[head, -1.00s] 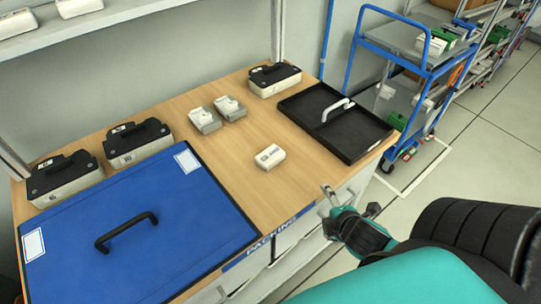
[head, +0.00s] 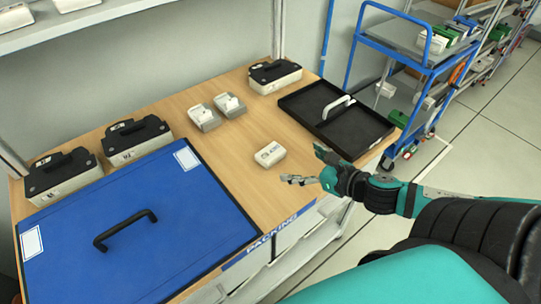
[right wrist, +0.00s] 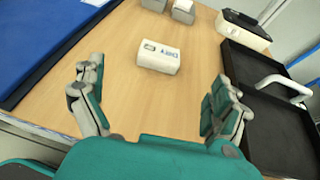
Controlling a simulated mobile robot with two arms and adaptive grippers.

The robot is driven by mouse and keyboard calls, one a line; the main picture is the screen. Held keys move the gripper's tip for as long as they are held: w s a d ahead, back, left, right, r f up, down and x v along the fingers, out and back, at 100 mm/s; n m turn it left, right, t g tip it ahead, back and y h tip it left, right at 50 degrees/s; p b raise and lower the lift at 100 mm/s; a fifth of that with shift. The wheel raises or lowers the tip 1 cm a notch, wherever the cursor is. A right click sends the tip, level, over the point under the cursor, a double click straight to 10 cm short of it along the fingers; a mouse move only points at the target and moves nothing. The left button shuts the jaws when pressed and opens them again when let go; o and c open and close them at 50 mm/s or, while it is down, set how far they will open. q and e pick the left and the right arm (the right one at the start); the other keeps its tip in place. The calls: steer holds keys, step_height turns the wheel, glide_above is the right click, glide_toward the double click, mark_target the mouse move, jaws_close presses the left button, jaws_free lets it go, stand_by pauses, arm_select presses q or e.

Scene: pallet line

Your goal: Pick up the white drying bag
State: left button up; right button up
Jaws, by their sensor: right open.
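The white drying bag (head: 270,154) lies alone on the wooden table top (head: 232,150), between the blue lid and the black tray. In the right wrist view the bag (right wrist: 158,57) lies ahead of the fingers, near the middle, with dark print on its top. My right gripper (head: 302,167) is beside the bag at the table's front edge, not touching it. In the right wrist view its two fingers (right wrist: 158,100) are spread wide with nothing between them. My left gripper does not show.
A blue lid with a black handle (head: 135,235) covers the table's left part. A black tray with a pale handle (head: 335,122) is at the right. Two small grey boxes (head: 203,117) and several black-topped cases (head: 275,76) stand behind. A blue cart (head: 425,65) stands beyond.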

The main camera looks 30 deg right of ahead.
mark_target(272, 153)
steer(key=x, duration=0.7)
steer(key=shift+w, duration=0.1)
steer(key=shift+d+f+p+x, duration=0.1)
steer(key=shift+f+p+x, duration=0.1)
steer(key=shift+x, duration=1.15)
steer(key=shift+d+f+p+x, duration=0.1)
steer(key=shift+f+p+x, duration=0.1)
steer(key=shift+x, duration=1.2)
steer(key=shift+s, duration=0.2)
steer(key=c, duration=1.1)
